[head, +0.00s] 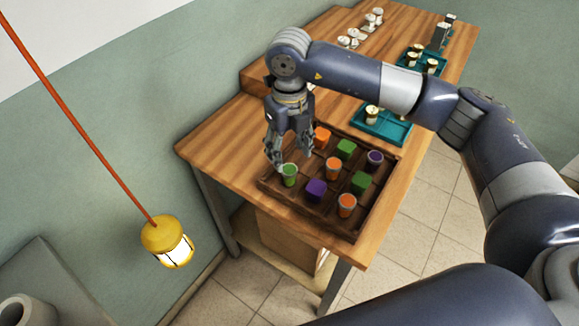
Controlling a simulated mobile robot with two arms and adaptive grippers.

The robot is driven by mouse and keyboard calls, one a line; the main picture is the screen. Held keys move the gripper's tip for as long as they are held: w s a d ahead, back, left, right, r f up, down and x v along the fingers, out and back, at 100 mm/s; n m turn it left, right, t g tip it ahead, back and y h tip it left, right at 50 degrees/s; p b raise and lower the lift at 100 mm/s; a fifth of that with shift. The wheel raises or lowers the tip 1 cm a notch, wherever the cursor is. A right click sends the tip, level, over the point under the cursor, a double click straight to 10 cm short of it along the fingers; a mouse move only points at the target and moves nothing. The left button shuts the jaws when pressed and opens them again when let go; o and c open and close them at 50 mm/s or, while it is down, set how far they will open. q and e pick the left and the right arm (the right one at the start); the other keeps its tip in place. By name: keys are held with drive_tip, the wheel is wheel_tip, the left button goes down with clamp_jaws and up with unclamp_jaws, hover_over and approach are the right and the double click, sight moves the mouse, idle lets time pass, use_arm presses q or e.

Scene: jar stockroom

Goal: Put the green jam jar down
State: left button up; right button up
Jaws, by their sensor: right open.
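The green jam jar (289,177) stands upright at the left corner of a dark wooden tray with compartments (337,231). My right gripper (290,164) points down over that jar from above. Its fingers are open, one at each side of the jar's top. Whether a finger touches the jar I cannot tell. My left gripper is not in view.
Teal trays (392,130) with gold-topped items stand farther back on the wooden table (212,142). A yellow lantern (167,241) hangs at left, clear of the table.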

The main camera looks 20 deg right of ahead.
sight(289, 169)
drive_tip(key=shift+r+b, duration=0.4)
drive_tip(key=shift+r, duration=1.9)
